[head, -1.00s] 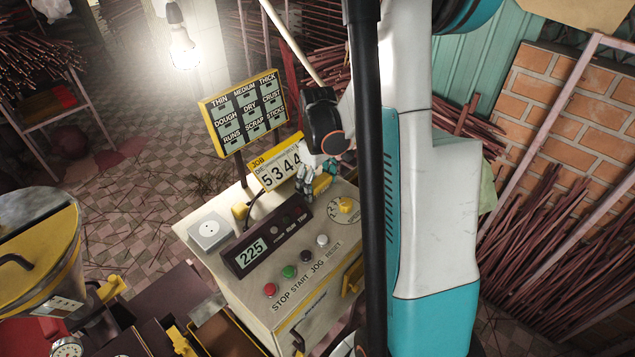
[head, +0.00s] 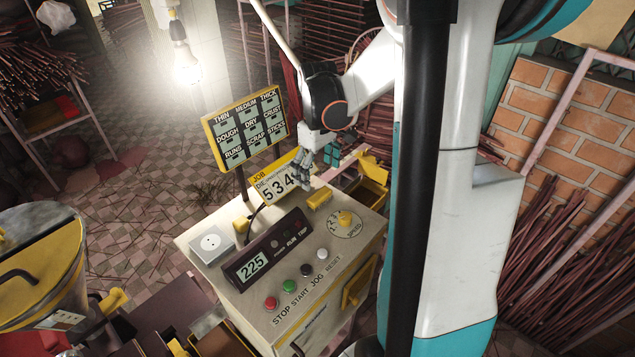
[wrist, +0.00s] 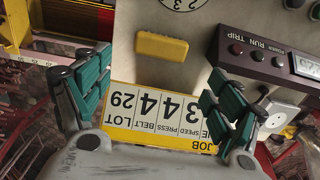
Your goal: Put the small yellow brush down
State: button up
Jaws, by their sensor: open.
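The small yellow brush (head: 320,197) lies on the pale top of the control cabinet, between the job number board and the speed dial. In the wrist view it shows as a plain yellow block (wrist: 161,46), lying flat; no bristles can be made out. My gripper (head: 318,173) is above the cabinet's back edge, close to the job board and a little above the brush. In the wrist view my gripper (wrist: 158,70) has its teal fingers spread wide with nothing between them. The brush is beyond the fingertips, apart from them.
The yellow-framed job board (head: 281,184) stands close to the fingers. The sign rack (head: 244,128) rises behind on a post. The display box (head: 262,252) and speed dial (head: 345,220) are on the cabinet top (head: 303,232). A yellow bin (head: 372,172) is at its back right.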

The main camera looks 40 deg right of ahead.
jog(key=shift+r, duration=1.35)
